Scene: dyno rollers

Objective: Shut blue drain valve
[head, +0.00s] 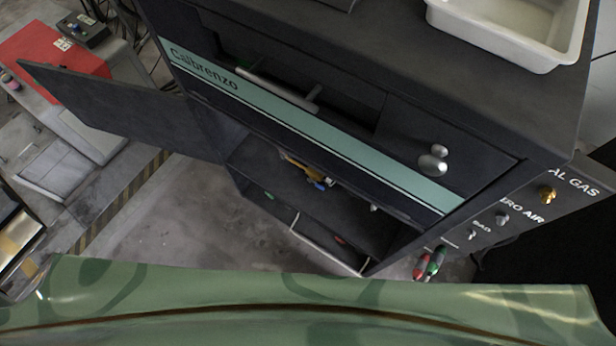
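A small blue handle (318,185), likely the drain valve, shows inside the open lower compartment of the dark cabinet (480,130). It sits just below a yellow-orange part (298,166). It is too small to tell whether the valve is open or shut. The cabinet door (120,110) stands swung open to the left. Neither of my grippers is in view.
A white tray (545,62) sits on the cabinet top. A side panel (535,210) carries several fittings, with red and green items (430,263) below it. A red case (50,52) lies at upper left. Bare floor (185,215) lies before the cabinet.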

